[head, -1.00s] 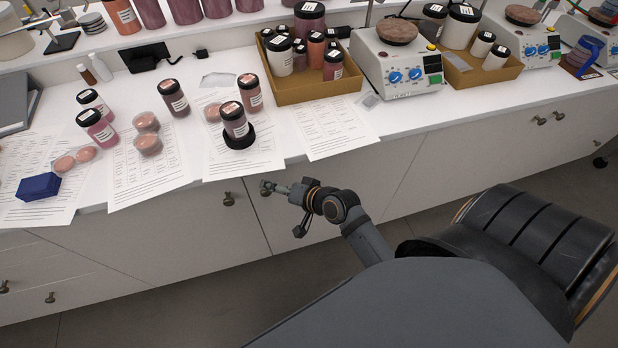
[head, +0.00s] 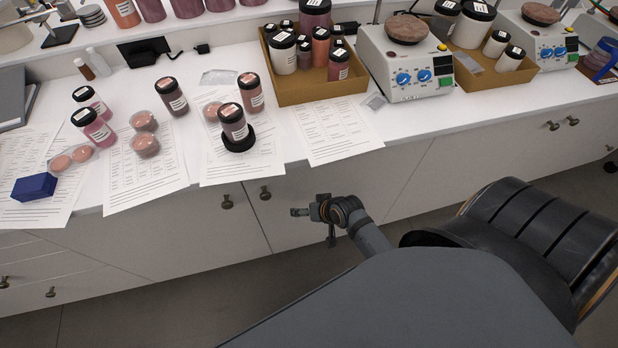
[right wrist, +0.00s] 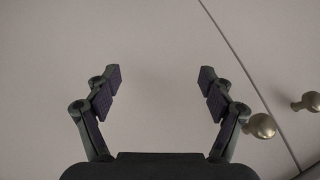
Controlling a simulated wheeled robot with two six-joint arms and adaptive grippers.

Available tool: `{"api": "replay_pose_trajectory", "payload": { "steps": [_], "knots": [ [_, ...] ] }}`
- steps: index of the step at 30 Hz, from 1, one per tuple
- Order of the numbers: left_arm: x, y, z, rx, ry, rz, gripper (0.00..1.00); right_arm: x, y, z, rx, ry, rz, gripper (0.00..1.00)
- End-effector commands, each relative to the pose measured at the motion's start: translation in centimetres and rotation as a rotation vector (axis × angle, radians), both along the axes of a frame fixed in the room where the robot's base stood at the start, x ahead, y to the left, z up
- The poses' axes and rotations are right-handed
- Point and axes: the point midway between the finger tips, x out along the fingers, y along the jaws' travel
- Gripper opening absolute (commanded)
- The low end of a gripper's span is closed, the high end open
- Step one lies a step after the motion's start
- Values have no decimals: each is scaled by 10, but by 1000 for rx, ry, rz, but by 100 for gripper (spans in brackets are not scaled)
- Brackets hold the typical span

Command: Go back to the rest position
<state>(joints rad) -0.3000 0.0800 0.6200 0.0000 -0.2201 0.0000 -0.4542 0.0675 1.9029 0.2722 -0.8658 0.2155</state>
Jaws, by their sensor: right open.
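My right gripper (head: 300,212) hangs in front of the white cabinet doors, below the counter's front edge, at the end of my right arm. In the right wrist view its two fingers (right wrist: 160,85) are spread apart with nothing between them, facing a plain cabinet door (right wrist: 150,40). My left gripper is not in the head view. A pigment jar (head: 234,120) with a black lid stands upright on a black ring (head: 240,143) on a printed sheet.
The white counter (head: 420,128) holds several jars, round pigment pans, a dark blue block (head: 35,187), a cardboard tray (head: 318,92) of jars and a hotplate stirrer (head: 405,65). Knobs (head: 265,193) stick out from the cabinets. Grey floor (head: 235,300) is clear below.

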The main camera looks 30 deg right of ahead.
Motion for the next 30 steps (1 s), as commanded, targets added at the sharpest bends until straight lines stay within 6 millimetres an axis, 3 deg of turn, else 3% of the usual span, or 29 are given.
{"api": "replay_pose_trajectory", "payload": {
  "steps": [17,19,20,23,26,27,30],
  "knots": [
    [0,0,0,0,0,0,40,0,0,0,2,-1,-1,82],
    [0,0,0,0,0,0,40,-2,-2,-8,-5,9,-2,82],
    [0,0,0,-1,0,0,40,-5,-3,-15,-12,18,-1,82],
    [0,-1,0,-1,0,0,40,-23,-15,-64,-60,74,4,82],
    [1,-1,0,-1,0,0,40,-63,-34,-136,-140,159,28,82],
    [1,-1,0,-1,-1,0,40,-84,-42,-164,-172,196,44,82],
    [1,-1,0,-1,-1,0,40,-145,-59,-223,-248,284,100,82]
  ]
}}
